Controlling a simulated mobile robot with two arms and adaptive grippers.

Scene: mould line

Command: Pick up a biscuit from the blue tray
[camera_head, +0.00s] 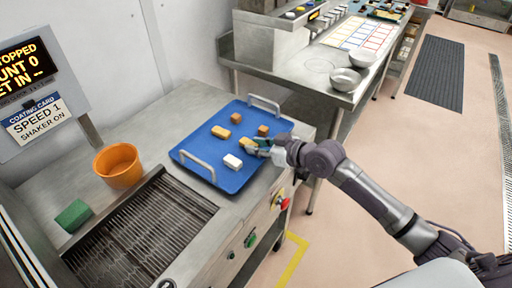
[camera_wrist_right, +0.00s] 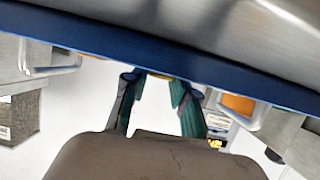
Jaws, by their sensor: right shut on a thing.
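The blue tray (camera_head: 205,148) lies on the steel machine top, with a metal handle at each end; it shows as a blue band in the right wrist view (camera_wrist_right: 100,40). My right gripper (camera_head: 254,146) is low over the tray's right side, shut on a yellow biscuit (camera_head: 245,142), which its fingers partly hide. My left gripper is out of view.
An orange bucket (camera_head: 118,165) and a green block (camera_head: 74,215) stand left of the tray, by a slatted conveyor (camera_head: 140,230). Buttons (camera_head: 283,203) line the machine's front. A steel table with bowls (camera_head: 345,80) stands behind.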

